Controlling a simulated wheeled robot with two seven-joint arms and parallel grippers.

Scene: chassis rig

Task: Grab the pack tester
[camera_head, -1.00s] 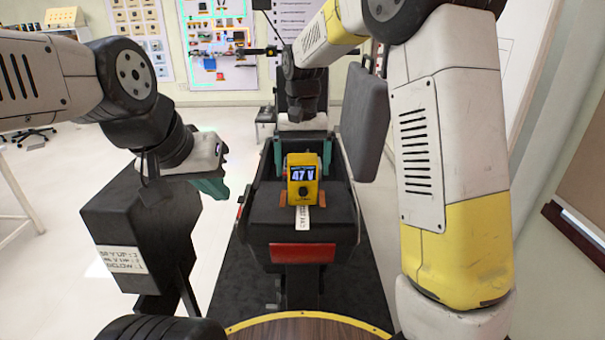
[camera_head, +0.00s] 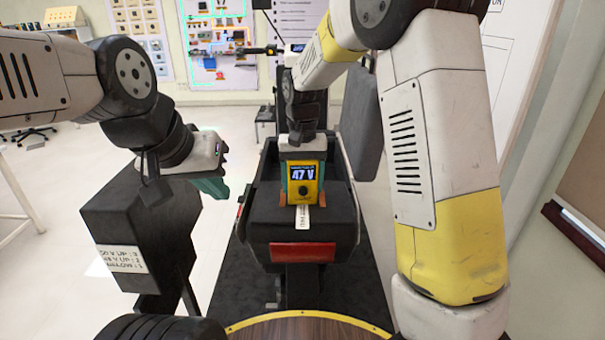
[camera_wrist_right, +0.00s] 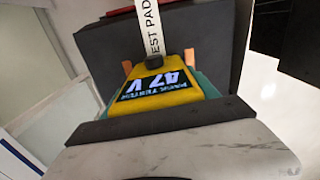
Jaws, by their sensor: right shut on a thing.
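The pack tester (camera_head: 304,190) is a small yellow box with a dark screen reading "47 V" and a black knob. It stands upright on the dark top of the chassis rig, behind a white label strip. My right gripper (camera_head: 303,168) comes down over it from behind, its teal fingers on both sides of the tester, shut on it. In the right wrist view the tester (camera_wrist_right: 165,88) sits close in front of the gripper, with its screen upside down. My left gripper (camera_head: 213,187) is at the left, beside the rig and away from the tester; its jaw gap is not clear.
The dark rig (camera_head: 265,228) has raised side walls around the tester and a red panel (camera_head: 303,252) at its front. A black box with a white label (camera_head: 121,259) stands below my left gripper. A grey padded panel (camera_head: 361,125) rises at the right.

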